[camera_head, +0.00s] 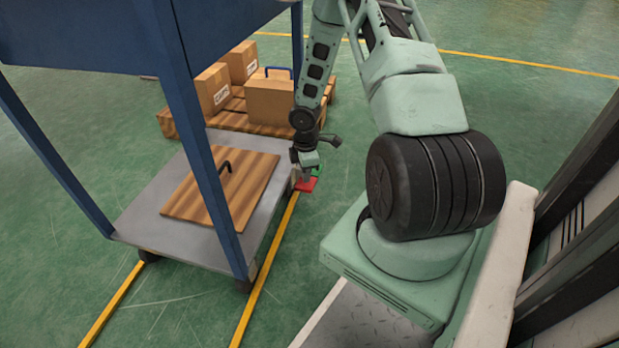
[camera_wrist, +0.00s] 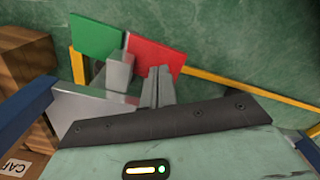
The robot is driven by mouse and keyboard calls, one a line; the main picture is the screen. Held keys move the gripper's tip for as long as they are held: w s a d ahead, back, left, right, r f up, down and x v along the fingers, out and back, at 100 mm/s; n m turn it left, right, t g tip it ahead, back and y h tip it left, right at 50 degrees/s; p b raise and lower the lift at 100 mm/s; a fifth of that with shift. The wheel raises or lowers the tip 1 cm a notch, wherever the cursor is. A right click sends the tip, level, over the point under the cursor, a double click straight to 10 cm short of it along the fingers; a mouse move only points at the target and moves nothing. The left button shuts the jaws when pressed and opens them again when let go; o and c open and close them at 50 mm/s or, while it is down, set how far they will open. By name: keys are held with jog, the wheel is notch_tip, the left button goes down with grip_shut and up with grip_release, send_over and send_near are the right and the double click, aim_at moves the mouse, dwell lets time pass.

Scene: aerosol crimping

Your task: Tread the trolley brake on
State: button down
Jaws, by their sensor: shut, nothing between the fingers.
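The trolley (camera_head: 142,226) has a grey deck and a blue frame. At its right side, low near the floor, are a red pedal plate (camera_head: 306,185) and a green pedal plate (camera_head: 319,171). In the wrist view the green plate (camera_wrist: 97,37) is at upper left and the red plate (camera_wrist: 155,54) is right of it. A grey block stands between and in front of them. My gripper (camera_head: 308,170) is shut and empty, directly over the pedal area. In the wrist view its fingertips (camera_wrist: 160,70) overlap the red plate's lower edge; I cannot tell whether they touch.
A wooden board (camera_head: 250,180) with a black handle lies on the deck. Cartons (camera_head: 270,102) stand on a wooden pallet behind the trolley. Blue posts (camera_head: 205,155) rise close left of my arm. Yellow lines (camera_head: 262,285) mark the green floor, which is clear at upper right.

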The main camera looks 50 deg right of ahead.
jog(key=shift+f, duration=0.15)
jog(key=shift+f+b, duration=1.05)
jog(key=shift+f, duration=0.35)
jog(key=shift+r, duration=0.1)
